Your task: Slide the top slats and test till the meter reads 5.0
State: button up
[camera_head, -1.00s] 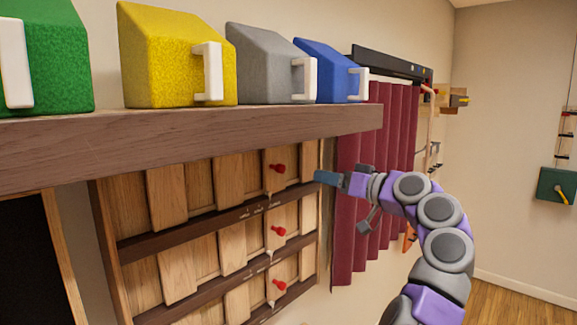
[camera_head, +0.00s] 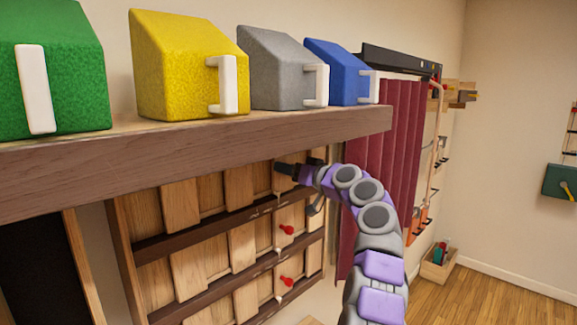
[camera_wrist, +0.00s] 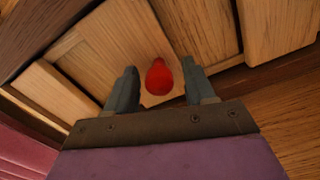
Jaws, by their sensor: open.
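A wooden panel with three rows of sliding slats hangs under the shelf; its top row of slats (camera_head: 211,191) is partly shaded by the shelf. Red knobs sit on the right-hand slats of the middle (camera_head: 286,230) and bottom (camera_head: 287,281) rows. My gripper (camera_head: 281,168) is at the right end of the top row and hides that row's knob in the head view. In the wrist view my open gripper (camera_wrist: 158,88) has one finger on each side of the red knob (camera_wrist: 159,76), with visible gaps. I see no meter reading.
A thick wooden shelf (camera_head: 200,162) juts out just above the top row. It carries green (camera_head: 80,90), yellow (camera_head: 180,65), grey (camera_head: 283,70) and blue (camera_head: 335,72) blocks with white handles. A maroon curtain (camera_head: 385,145) hangs right of the panel.

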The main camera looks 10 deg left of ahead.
jog(key=shift+w+a, duration=0.15)
jog(key=shift+a, duration=0.25)
jog(key=shift+d, duration=0.35)
jog(key=shift+c, duration=0.8)
jog(key=shift+a, duration=0.1)
grip_shut()
